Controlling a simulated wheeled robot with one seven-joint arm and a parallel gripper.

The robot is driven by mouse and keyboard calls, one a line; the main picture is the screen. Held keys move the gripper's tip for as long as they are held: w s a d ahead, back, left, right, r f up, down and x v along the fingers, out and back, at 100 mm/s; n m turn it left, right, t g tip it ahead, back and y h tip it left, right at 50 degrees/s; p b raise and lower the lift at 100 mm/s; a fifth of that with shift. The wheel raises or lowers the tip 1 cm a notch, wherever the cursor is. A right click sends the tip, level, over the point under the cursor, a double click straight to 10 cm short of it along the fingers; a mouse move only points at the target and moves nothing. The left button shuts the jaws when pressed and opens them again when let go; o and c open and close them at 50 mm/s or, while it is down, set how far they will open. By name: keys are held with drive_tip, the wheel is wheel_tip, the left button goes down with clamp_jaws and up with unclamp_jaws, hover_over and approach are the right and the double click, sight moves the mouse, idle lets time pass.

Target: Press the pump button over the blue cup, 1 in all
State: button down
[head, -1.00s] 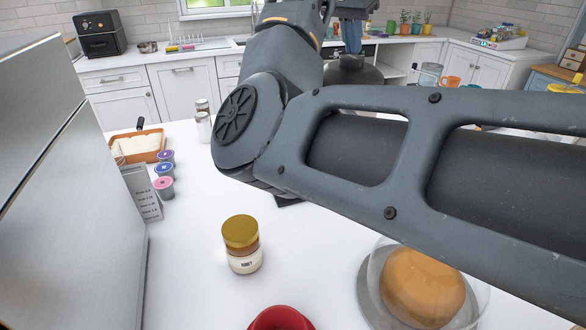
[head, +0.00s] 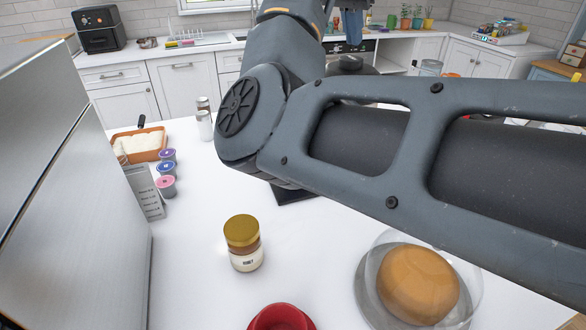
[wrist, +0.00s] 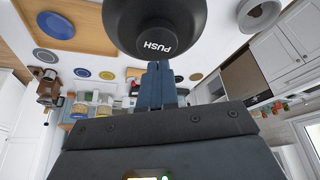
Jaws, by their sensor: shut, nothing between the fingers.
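A black pump button marked PUSH (wrist: 155,22) fills the top middle of the wrist view, its lettering upside down. My gripper (wrist: 160,68) is shut and empty, its blue-grey fingertips meeting the button's lower edge in the picture. I cannot tell whether they touch it. In the head view a dark rounded top (head: 350,64), likely the pump's, shows behind my arm, and my gripper's fingers (head: 353,28) show just above it. The pump's body is hidden by my arm. A dark flat piece (head: 292,193) shows below my arm. The blue cup is not in view.
A honey jar (head: 243,243), a red cup (head: 281,318) and a domed cake (head: 418,285) stand at the front of the white counter. Coffee pods (head: 166,172) and shakers (head: 204,120) stand left of my arm. A tall metal appliance (head: 60,190) blocks the left side.

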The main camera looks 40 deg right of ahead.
drive_tip(key=shift+r+p, duration=0.35)
drive_tip(key=shift+r, duration=0.4)
drive_tip(key=shift+r+b, duration=0.3)
drive_tip(key=shift+r, duration=1.4)
drive_tip(key=shift+s, duration=0.1)
